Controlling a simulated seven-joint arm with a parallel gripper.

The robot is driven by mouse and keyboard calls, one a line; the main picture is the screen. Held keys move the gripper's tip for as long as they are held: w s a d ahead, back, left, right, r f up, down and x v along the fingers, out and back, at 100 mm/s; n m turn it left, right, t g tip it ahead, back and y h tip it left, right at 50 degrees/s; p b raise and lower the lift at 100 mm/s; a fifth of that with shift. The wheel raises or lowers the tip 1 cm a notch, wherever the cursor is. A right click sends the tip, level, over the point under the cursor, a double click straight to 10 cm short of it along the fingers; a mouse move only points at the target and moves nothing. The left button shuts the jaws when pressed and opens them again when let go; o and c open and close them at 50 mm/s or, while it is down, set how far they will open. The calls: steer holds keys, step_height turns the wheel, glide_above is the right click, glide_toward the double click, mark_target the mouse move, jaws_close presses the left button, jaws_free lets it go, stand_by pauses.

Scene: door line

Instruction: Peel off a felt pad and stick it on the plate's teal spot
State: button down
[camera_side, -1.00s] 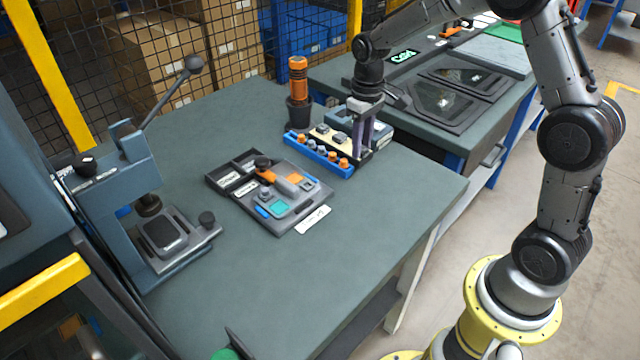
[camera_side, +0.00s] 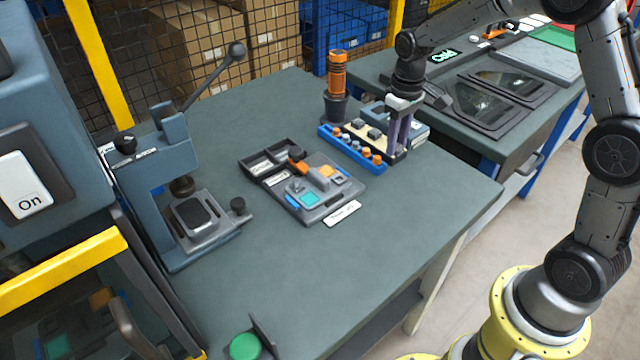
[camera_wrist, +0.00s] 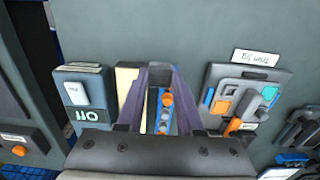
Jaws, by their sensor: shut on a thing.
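The grey plate (camera_side: 322,208) lies in the middle of the bench with a teal spot (camera_side: 310,199) on its near side. The teal spot also shows at the right of the wrist view (camera_wrist: 269,92). A cream strip (camera_side: 352,134) with dark pads (camera_side: 374,134) stands behind a blue rack; its edge shows in the wrist view (camera_wrist: 126,82). My gripper (camera_side: 397,152) points down at the strip's right end, right of the plate. Its fingers (camera_wrist: 160,72) are shut on what seems to be a felt pad, mostly hidden between them.
A blue rack (camera_side: 350,151) of orange and grey knobs stands beside the strip. An orange-handled tool (camera_side: 337,75) stands upright in a dark cup behind it. A lever press (camera_side: 180,190) is at left. The bench front is largely clear.

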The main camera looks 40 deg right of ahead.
stand_by(0.3)
steer(key=shift+r+m, duration=0.1)
steer(key=shift+m, duration=0.3)
steer(key=shift+w+r+m, duration=0.15)
steer(key=shift+r+m, duration=0.1)
steer(key=shift+m, duration=0.05)
steer(key=w+a+r, duration=0.2)
steer(key=w+a, duration=0.2)
steer(key=a, duration=0.5)
steer(key=n, duration=0.1)
glide_toward(310, 199)
steer(key=shift+f, duration=2.75)
steer(key=shift+f, duration=0.65)
